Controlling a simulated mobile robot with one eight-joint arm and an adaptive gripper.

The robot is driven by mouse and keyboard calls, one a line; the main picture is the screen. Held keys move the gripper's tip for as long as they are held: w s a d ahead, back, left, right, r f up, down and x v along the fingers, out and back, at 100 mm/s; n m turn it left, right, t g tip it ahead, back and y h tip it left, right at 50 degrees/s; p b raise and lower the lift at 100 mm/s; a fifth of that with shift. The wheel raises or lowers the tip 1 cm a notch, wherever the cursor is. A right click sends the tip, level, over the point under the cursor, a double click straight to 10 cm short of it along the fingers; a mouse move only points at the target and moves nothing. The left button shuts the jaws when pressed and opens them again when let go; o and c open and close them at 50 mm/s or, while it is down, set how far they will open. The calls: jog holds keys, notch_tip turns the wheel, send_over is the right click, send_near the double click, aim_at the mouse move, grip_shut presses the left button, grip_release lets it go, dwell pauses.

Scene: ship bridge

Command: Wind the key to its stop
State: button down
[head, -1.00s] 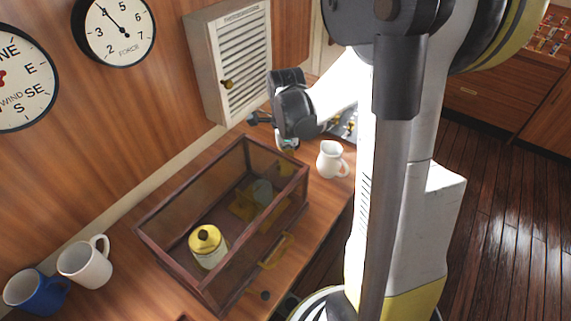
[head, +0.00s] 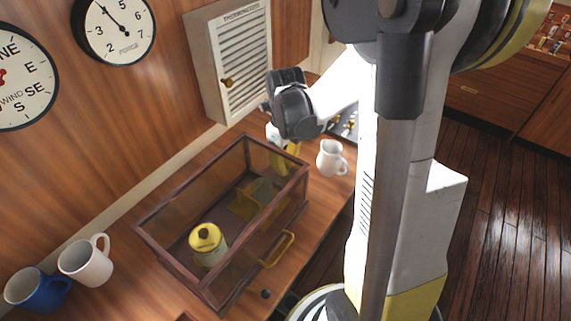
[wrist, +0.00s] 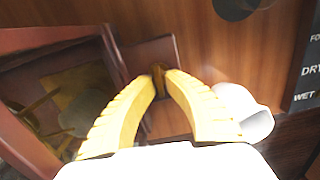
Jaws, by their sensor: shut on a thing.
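The key (wrist: 158,80) is a small brass-brown piece in front of a dark reddish-brown wooden plate in the wrist view. My gripper (wrist: 161,76) has its two pale yellow fingers shut on the key, one on each side. In the head view my gripper (head: 284,160) points down at the far right end of the glass-sided wooden case (head: 172,268). The key is hidden there behind the fingers and the case corner. How far the key is turned cannot be read.
A yellow-topped canister (head: 207,240) shows in the case area. A white jug (head: 331,158) stands close right of my gripper. A white mug (head: 86,262) and a blue mug (head: 35,289) stand at lower left. A louvred wall box (head: 232,62) hangs behind.

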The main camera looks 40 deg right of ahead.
jog(key=shift+m, duration=0.3)
dwell(0.4)
jog(key=c, duration=1.5)
grip_release()
notch_tip(320, 180, up, 12)
jog(key=shift+o, duration=0.5)
